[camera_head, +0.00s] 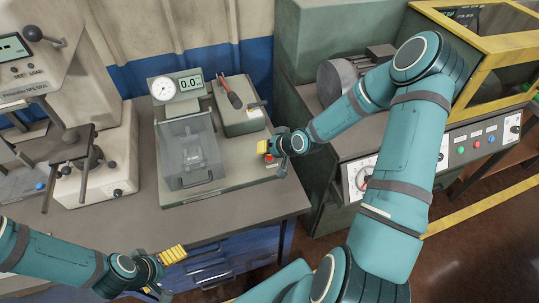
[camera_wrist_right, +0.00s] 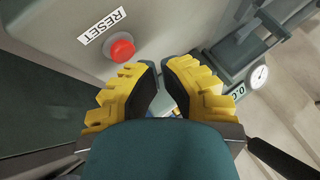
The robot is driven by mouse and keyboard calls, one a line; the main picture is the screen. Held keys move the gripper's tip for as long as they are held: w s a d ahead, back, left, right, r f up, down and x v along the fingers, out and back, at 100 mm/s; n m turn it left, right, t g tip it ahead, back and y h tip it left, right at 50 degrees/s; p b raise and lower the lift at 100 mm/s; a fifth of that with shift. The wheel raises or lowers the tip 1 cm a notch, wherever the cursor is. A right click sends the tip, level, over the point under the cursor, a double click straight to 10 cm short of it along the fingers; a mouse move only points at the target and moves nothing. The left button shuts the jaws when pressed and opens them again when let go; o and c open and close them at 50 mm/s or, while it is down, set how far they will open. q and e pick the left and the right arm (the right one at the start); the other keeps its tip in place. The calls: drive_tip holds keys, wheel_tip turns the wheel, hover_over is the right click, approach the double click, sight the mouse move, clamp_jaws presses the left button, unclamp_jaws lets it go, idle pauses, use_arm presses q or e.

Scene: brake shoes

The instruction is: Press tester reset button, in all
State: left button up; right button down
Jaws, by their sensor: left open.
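The red reset button (camera_wrist_right: 122,50) sits on the tester's grey panel beside a white RESET label (camera_wrist_right: 101,27) in the right wrist view. In the head view the button (camera_head: 269,157) shows small at the right of the tester base (camera_head: 225,184). My right gripper (camera_head: 265,147) is just above and beside it. In the right wrist view its yellow fingertips (camera_wrist_right: 161,64) are close together with nothing held. The button lies left of them, apart in the picture; the height gap is hard to judge. My left gripper (camera_head: 174,255) is open and empty at the bench's front edge.
The tester carries a dial gauge (camera_head: 163,88), a display reading 0.0 (camera_head: 190,82) and a clear guard (camera_head: 188,152). A hardness tester (camera_head: 95,165) stands at left. A grey machine with a dial (camera_head: 360,178) stands at right. Bare bench lies before the tester.

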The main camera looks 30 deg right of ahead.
sight(266, 158)
drive_tip(key=shift+r, duration=0.2)
wheel_tip(266, 158, up, 5)
drive_tip(key=p, duration=0.4)
idle(0.3)
idle(0.8)
